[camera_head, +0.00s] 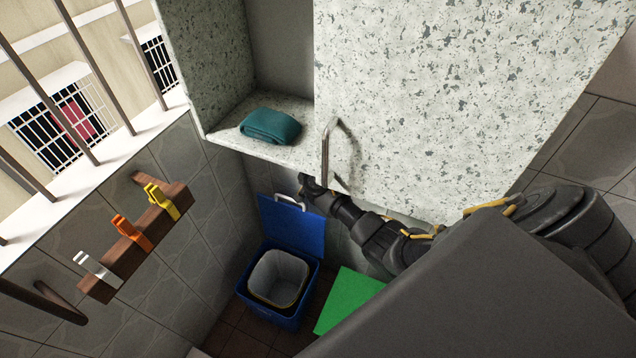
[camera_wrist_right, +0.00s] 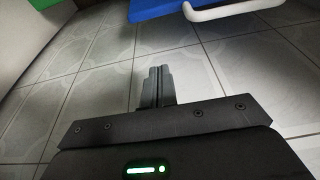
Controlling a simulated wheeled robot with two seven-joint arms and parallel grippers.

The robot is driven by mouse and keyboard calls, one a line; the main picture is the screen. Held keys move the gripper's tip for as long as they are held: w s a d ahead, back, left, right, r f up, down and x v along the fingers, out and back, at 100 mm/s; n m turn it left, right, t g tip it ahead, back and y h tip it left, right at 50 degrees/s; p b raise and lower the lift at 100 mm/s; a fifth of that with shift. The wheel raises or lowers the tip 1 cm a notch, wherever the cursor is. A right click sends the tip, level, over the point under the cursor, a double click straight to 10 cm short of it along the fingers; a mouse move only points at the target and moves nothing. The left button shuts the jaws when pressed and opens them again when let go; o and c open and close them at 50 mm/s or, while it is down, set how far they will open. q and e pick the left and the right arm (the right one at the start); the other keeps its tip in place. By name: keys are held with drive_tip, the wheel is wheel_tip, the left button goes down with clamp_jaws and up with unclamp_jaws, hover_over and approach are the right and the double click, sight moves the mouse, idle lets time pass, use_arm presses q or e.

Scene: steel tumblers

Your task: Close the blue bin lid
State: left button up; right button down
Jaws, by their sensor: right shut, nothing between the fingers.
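The blue bin (camera_head: 272,314) stands on the floor in the corner, with a grey inner bucket (camera_head: 280,275) inside. Its blue lid (camera_head: 290,228) is open and stands up at the back, with a white handle (camera_head: 290,202) along its top edge. In the right wrist view the lid (camera_wrist_right: 150,10) and its white handle (camera_wrist_right: 240,10) show at the top edge. My right gripper (camera_head: 309,184) is just above and right of the lid's top edge in the head view. Its fingers (camera_wrist_right: 158,73) are shut and empty, apart from the lid. My left gripper is out of view.
A stone cabinet door (camera_head: 440,90) with a metal handle (camera_head: 325,155) is above my right arm. A teal folded cloth (camera_head: 270,126) lies on the shelf. A wooden rack (camera_head: 140,245) with coloured clips is on the left wall. A green panel (camera_head: 348,298) is right of the bin.

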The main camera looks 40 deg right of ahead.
drive_tip(key=b+x, duration=0.2)
drive_tip(key=x, duration=0.8)
use_arm(q)
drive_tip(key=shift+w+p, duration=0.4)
drive_tip(key=shift+p, duration=0.7)
use_arm(e)
drive_tip(key=a, duration=0.1)
drive_tip(key=s+a, duration=0.2)
drive_tip(key=shift+a+r, duration=0.35)
drive_tip(key=shift+a, duration=0.05)
drive_tip(key=shift+s, duration=0.1)
